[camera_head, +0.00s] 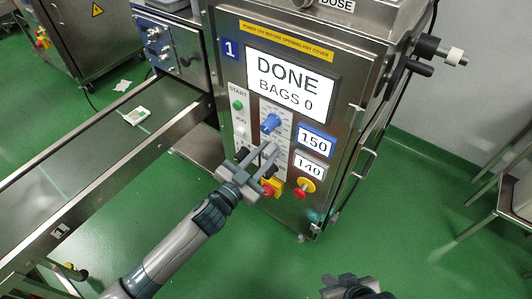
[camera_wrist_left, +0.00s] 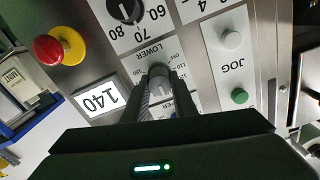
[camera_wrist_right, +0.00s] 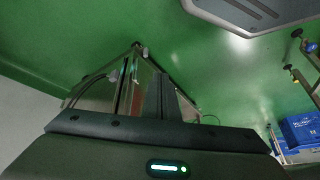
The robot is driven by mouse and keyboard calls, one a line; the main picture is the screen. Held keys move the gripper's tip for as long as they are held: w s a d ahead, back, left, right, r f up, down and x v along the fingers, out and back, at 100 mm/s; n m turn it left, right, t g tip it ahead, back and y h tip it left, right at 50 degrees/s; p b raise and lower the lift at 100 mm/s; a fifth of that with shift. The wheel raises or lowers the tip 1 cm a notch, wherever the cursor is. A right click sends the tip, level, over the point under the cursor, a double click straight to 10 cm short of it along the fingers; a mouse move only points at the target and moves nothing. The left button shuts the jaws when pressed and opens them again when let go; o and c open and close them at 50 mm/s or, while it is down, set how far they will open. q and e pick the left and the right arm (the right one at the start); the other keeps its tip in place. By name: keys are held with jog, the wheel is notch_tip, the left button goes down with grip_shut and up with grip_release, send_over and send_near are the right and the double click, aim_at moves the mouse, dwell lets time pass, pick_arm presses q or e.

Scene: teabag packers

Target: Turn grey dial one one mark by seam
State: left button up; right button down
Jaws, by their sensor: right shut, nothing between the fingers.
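The grey dial (camera_wrist_left: 159,78) is on the machine's front panel, under the "LOWER" label in the left wrist view. In the head view, the gripper's fingers partly cover it below the blue dial (camera_head: 270,123). My left gripper (camera_head: 261,160) is at the panel. Its two fingers (camera_wrist_left: 161,92) lie close along both sides of the grey dial, which fills the gap between them. The dial's pointer mark and seam cannot be made out. My right gripper (camera_head: 345,284) is low at the bottom of the head view, shut and empty, away from the panel.
The screen (camera_head: 290,83) reads "DONE BAGS 0". Below it are blue "150" (camera_head: 315,141) and grey "140" (camera_head: 309,166) displays. A red-and-yellow stop button (camera_head: 304,187) and a red-and-yellow switch (camera_head: 273,187) sit close to my left gripper. A conveyor (camera_head: 75,155) runs at left.

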jog(key=shift+s, duration=0.1)
pick_arm(q)
jog(key=shift+m+p, duration=0.35)
jog(key=shift+m, duration=0.05)
jog(key=shift+r+m+p, duration=0.1)
jog(key=shift+m+p, duration=0.25)
jog(key=shift+m, duration=0.55)
jog(key=shift+m+p, duration=0.45)
jog(key=shift+m, duration=0.75)
jog(key=shift+s+m+p, duration=0.1)
jog(key=shift+m+p, duration=0.25)
jog(key=shift+m, duration=0.15)
pick_arm(e)
jog(key=shift+s+d+g+h, duration=0.25)
jog(key=shift+s+d+g, duration=0.15)
jog(key=shift+d, duration=0.3)
jog(key=shift+s+d+g+h, duration=0.2)
jog(key=shift+s+d+g, duration=0.2)
jog(key=shift+d, duration=0.25)
jog(key=shift+s+d+g+h, duration=0.3)
jog(key=shift+s+d, duration=0.2)
jog(key=shift+d, duration=0.2)
